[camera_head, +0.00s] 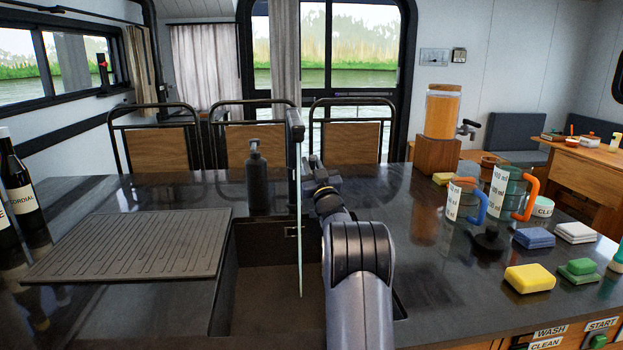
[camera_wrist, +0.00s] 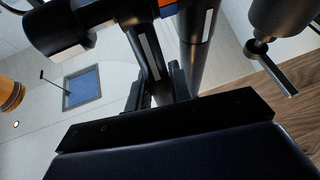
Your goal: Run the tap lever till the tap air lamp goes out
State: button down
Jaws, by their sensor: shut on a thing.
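The black tap (camera_head: 295,125) stands at the back of the sink. A thin pale stream of water (camera_head: 299,235) falls from it into the sink (camera_head: 265,300). My gripper (camera_head: 314,165) is just right of the tap and shut on its lever, which is mostly hidden by the gripper. In the wrist view my gripper (camera_wrist: 166,85) points at dark tubular tap parts (camera_wrist: 197,40). A small orange and blue patch shows at the top edge there; I cannot tell whether it is the air lamp or whether it is lit.
A dark soap bottle (camera_head: 257,178) stands left of the tap, beside a ribbed drying mat (camera_head: 135,242). Measuring jugs (camera_head: 508,190), sponges (camera_head: 529,278) and folded cloths lie on the right counter. A wooden dispenser (camera_head: 440,130) stands behind. Labelled buttons (camera_head: 598,341) are at front right.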

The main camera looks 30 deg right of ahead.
jog(key=shift+s+a+f+t+b, duration=0.1)
jog(key=shift+s+f+t+b, duration=0.3)
jog(key=shift+b, duration=0.8)
jog(key=shift+r+n+t+b, duration=0.15)
jog(key=shift+n+t+b, duration=0.15)
jog(key=shift+b, duration=0.35)
jog(key=c, duration=1.6)
grip_release()
jog(key=shift+a, duration=0.1)
jog(key=b+v, duration=0.1)
jog(key=v, duration=0.9)
jog(key=shift+s+f, duration=0.25)
jog(key=shift+s, duration=0.05)
